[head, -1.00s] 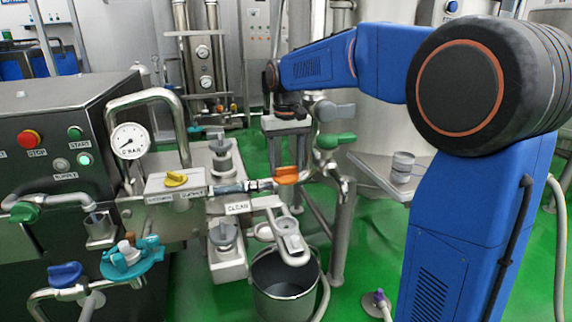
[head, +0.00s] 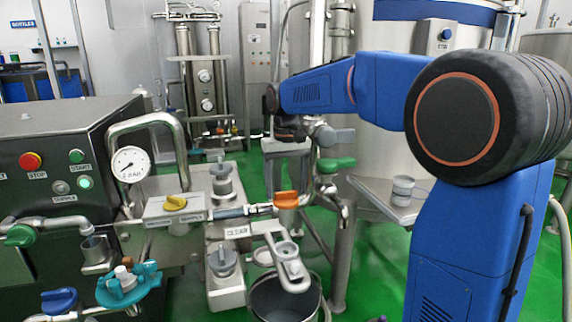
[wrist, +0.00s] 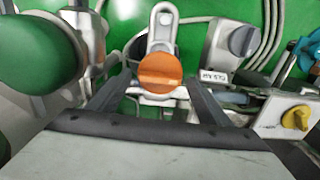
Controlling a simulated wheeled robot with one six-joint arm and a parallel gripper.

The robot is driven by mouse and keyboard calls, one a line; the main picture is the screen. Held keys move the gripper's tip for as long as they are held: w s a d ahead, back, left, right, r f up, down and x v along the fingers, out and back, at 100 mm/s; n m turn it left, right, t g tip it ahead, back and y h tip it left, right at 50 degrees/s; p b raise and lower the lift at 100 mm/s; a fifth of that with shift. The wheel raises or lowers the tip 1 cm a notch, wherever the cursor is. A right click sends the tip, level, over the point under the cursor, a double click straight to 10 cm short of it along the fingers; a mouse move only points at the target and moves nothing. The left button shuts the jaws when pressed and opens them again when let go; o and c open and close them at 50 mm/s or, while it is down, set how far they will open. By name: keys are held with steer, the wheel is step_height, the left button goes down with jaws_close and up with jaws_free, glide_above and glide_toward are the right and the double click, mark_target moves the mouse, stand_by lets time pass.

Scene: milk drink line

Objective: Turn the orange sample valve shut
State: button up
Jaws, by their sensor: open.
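The orange sample valve (head: 286,199) sits at the end of a short horizontal pipe, right of the yellow knob. In the wrist view its round orange handle (wrist: 160,71) lies between the two fingers, with a ridge running roughly across the picture. My gripper (wrist: 156,88) is open, with a dark finger on each side of the handle and a gap to each. Whether the fingers reach down level with the handle is hard to tell.
A yellow knob (head: 175,202) on a white box is left of the valve. A steel bucket (head: 286,300) stands below. A green-handled valve (head: 337,165) and a vertical pipe are close on the right. Grey-capped fittings (head: 222,262) stand on the bench.

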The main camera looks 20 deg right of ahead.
mark_target(286, 192)
step_height(286, 192, up, 17)
stand_by(0.4)
steer(key=shift+s+f, duration=0.1)
